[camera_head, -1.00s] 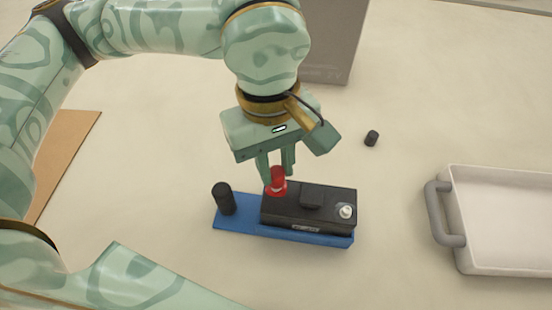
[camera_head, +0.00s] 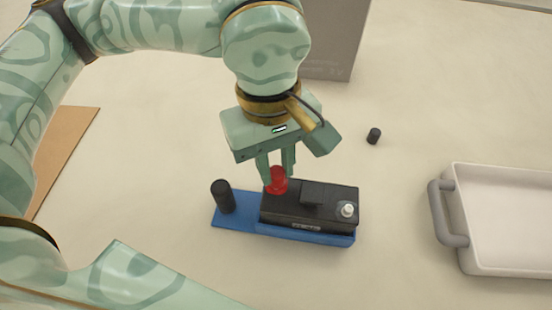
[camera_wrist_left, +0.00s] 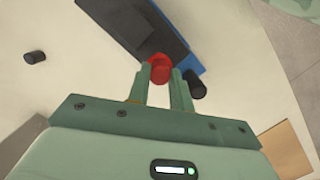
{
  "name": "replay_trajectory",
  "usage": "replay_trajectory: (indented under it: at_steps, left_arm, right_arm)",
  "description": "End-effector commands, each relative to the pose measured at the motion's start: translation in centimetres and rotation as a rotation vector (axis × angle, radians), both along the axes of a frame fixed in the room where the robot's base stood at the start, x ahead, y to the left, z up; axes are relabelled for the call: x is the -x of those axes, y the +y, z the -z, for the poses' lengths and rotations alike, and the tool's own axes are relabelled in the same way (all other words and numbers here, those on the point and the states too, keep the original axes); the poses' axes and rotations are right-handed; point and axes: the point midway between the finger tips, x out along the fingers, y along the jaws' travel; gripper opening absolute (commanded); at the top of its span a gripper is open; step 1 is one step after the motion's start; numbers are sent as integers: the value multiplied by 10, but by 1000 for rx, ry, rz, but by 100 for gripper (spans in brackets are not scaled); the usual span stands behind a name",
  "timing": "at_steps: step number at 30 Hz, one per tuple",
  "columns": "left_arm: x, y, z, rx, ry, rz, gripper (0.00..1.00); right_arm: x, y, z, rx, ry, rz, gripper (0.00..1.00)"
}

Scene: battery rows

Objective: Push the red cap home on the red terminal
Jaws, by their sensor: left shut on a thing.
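The red cap (camera_head: 277,178) is at the left end of the black battery (camera_head: 325,198), over the red terminal. My left gripper (camera_head: 277,180) is shut on it from above, and in the left wrist view the cap (camera_wrist_left: 159,68) is between the two fingertips. The cap looks upright, with a red collar around its foot. The terminal is hidden under the cap, and I cannot tell whether the cap is fully seated. My right gripper is not in view.
The battery sits on a blue base (camera_head: 240,221) with a black cylinder (camera_head: 223,197) at its left. A pale terminal (camera_head: 348,209) is bare at the right. A small black cap (camera_head: 373,136) lies behind. A white handled tray (camera_head: 463,255) stands right, a grey box (camera_head: 335,40) at the back.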

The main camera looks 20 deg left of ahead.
Motion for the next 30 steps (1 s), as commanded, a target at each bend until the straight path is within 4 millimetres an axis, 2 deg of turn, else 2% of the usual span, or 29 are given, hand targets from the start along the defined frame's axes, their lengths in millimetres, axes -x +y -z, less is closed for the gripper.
replay_trajectory:
  at_steps: [29,30]
  left_arm:
    - [0,0,9,-1,1,0,1]
    - [0,0,9,-1,1,0,33]
  right_arm:
    - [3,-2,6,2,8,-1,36]
    - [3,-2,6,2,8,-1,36]
